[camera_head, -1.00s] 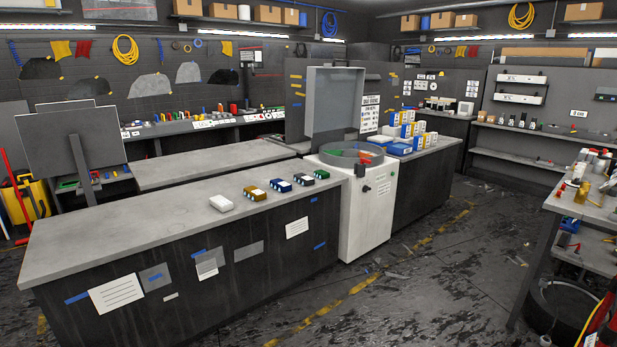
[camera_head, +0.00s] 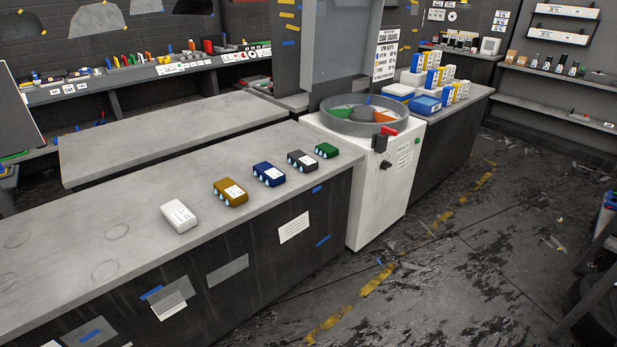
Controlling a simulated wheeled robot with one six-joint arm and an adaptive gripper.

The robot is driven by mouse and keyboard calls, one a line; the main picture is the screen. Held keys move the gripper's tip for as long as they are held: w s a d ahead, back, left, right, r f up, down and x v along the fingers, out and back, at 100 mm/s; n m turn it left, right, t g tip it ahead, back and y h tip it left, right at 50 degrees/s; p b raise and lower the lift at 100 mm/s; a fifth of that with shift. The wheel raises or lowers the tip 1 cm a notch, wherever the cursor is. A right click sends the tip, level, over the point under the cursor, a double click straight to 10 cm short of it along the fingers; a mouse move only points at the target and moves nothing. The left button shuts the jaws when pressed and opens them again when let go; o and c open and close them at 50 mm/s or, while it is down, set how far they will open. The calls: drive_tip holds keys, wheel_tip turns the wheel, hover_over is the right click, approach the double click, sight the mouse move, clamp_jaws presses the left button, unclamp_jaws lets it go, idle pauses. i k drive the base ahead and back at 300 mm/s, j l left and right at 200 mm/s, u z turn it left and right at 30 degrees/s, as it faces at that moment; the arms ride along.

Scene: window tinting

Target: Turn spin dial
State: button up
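A white machine cabinet (camera_head: 374,205) stands at the end of the grey counter, with an open round drum (camera_head: 363,115) on top. Its raised grey lid (camera_head: 345,50) stands upright behind the drum. On the front is a small black knob (camera_head: 386,164), which looks like the spin dial; its markings are too small to read. Above the knob is a black and red lever or latch (camera_head: 382,139). A label with lines of text (camera_head: 405,159) is to the right. My gripper is not in view.
Several small coloured blocks, including a white one (camera_head: 179,215) and a green one (camera_head: 326,150), lie on the counter (camera_head: 90,250). The floor (camera_head: 440,270) in front of the machine has a yellow line and thin scraps. A dark metal stand (camera_head: 595,280) is at the right edge.

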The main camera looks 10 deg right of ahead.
sight(384, 165)
drive_tip(key=i+l, duration=0.1)
drive_tip(key=i, duration=0.65)
drive_tip(key=i+l+z, duration=0.4)
drive_tip(key=i+z, duration=0.2)
drive_tip(key=i, duration=0.2)
drive_tip(key=i+l+z, duration=0.15)
drive_tip(key=i, duration=0.65)
drive_tip(key=i+l+z, duration=0.15)
drive_tip(key=i, duration=0.7)
drive_tip(key=i+u, duration=0.1)
drive_tip(key=i, duration=0.25)
